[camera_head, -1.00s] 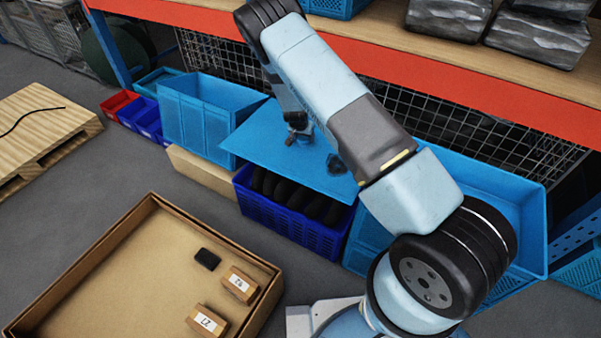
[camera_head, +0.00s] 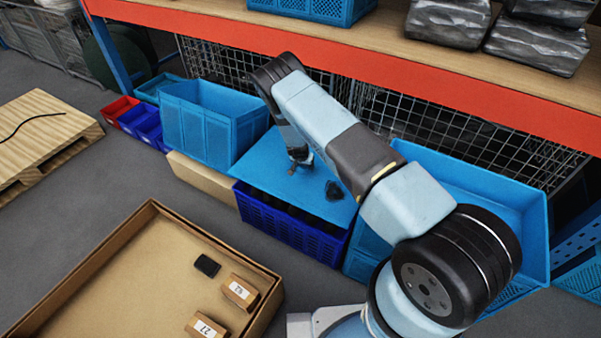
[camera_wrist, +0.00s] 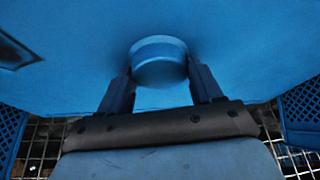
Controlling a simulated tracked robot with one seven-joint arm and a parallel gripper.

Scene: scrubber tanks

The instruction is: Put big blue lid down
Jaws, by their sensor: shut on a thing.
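The big blue lid (camera_head: 262,167) is a flat light-blue panel lying over the dark blue crate (camera_head: 300,231) on the floor below the shelf. In the head view it looks nearly level and covers most of the crate's opening; whether it rests fully on the rim I cannot tell. My gripper (camera_head: 299,160) is above the middle of the lid. In the wrist view, my gripper (camera_wrist: 160,82) is shut on the round blue knob (camera_wrist: 159,60) of the lid (camera_wrist: 245,50), one finger on each side. A small dark object (camera_head: 334,190) shows on the lid near its right edge.
A light-blue bin (camera_head: 197,130) stands left of the lid, and a larger blue bin (camera_head: 520,212) stands to the right. A shelf with an orange edge (camera_head: 400,85) runs above and behind. A cardboard tray (camera_head: 120,280) with small boxes lies in front.

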